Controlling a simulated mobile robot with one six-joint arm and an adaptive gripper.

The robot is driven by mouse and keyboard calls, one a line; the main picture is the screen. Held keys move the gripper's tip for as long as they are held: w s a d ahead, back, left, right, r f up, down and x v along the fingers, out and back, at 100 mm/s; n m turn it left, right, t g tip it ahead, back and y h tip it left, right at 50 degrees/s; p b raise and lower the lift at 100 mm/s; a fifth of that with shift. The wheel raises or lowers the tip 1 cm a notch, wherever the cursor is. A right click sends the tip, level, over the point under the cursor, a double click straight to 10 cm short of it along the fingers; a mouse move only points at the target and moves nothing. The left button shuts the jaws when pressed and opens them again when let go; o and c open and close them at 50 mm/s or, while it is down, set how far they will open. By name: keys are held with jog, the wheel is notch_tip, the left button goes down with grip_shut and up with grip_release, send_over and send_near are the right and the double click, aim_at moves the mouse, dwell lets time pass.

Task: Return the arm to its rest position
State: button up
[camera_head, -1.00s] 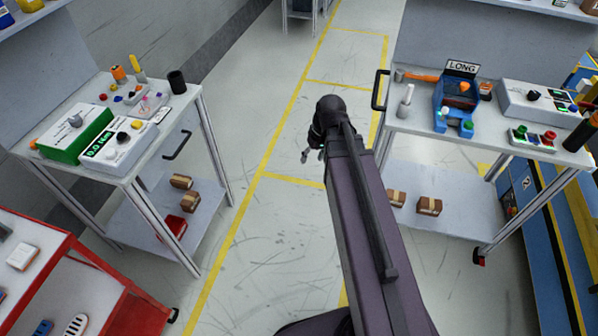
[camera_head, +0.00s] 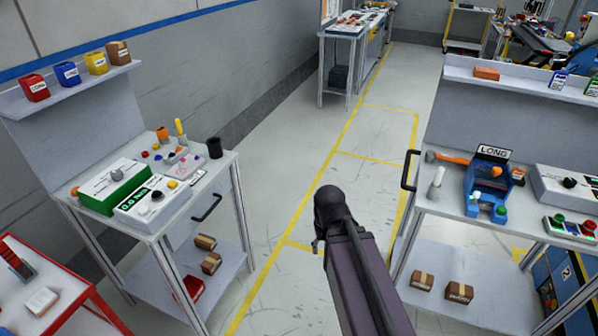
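My arm (camera_head: 362,285) reaches forward from the bottom of the view, over the aisle floor between two workbenches. Its dark far joint (camera_head: 331,207) is at the middle of the picture. My gripper is hidden behind and below this joint; only a small dark bit shows at its left side, so its fingers cannot be made out. Nothing is seen held. The arm is apart from both benches.
The left bench (camera_head: 215,172) carries a green-and-white meter (camera_head: 112,187), a display box and small parts. The right bench (camera_head: 440,204) carries a blue fixture (camera_head: 487,187) marked LONG and a button box. A red cart (camera_head: 85,300) stands lower left. The aisle floor (camera_head: 375,135) ahead is clear.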

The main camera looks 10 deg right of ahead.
jog(key=shift+r+p, duration=0.8)
jog(key=shift+r, duration=0.3)
dwell(0.4)
